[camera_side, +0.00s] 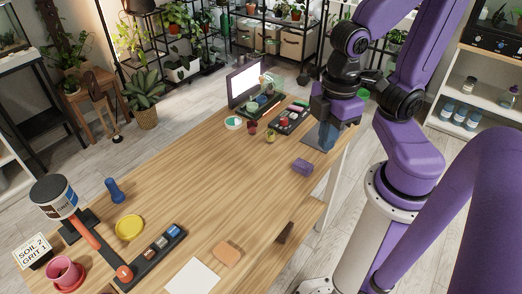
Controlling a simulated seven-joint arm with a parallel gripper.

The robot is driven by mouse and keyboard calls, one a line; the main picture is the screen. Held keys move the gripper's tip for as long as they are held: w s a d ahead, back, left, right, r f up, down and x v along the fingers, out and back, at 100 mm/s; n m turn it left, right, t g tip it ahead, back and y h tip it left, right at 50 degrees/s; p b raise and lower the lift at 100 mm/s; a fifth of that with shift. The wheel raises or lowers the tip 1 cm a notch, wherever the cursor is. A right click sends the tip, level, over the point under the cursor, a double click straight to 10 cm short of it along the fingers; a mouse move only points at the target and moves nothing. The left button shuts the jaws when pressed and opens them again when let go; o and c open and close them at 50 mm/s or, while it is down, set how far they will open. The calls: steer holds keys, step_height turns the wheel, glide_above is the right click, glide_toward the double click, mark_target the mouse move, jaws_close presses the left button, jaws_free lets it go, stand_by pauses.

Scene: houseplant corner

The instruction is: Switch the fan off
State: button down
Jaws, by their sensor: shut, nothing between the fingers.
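My gripper (324,120) hangs over the far right part of the wooden table, fingers down and shut, with nothing held. Just below it is a flat blue-grey panel or plate (318,138) near the table's right edge; I cannot tell whether they touch. No fan stands out clearly in this view, and I cannot make out its switch. A black strip with several coloured blocks or rockers (158,253) lies at the near left. A dark tray with small red and pale items (288,120) lies left of my gripper.
A purple block (302,166), yellow dish (129,227), blue bottle-like thing (114,190), tan block (226,253) and white sheet (193,278) lie on the table (215,180). A lit screen (244,83) stands at the back. The table's middle is clear.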

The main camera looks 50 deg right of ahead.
steer(key=c, duration=1.4)
jaws_free()
steer(key=shift+s+d, duration=0.1)
steer(key=shift+s, duration=0.2)
steer(key=shift+o, duration=1)
steer(key=shift+w, duration=0.2)
steer(key=w+d+r+m, duration=0.1)
steer(key=w+m, duration=0.3)
steer(key=w, duration=1.3)
steer(key=w+d+f+m, duration=0.1)
steer(key=w+d+m, duration=0.2)
steer(key=w+d, duration=0.8)
steer(key=m, duration=0.6)
glide_above(298, 101)
step_height(298, 101, down, 8)
step_height(298, 101, down, 16)
steer(key=shift+s+f, duration=0.1)
steer(key=shift+f, duration=0.05)
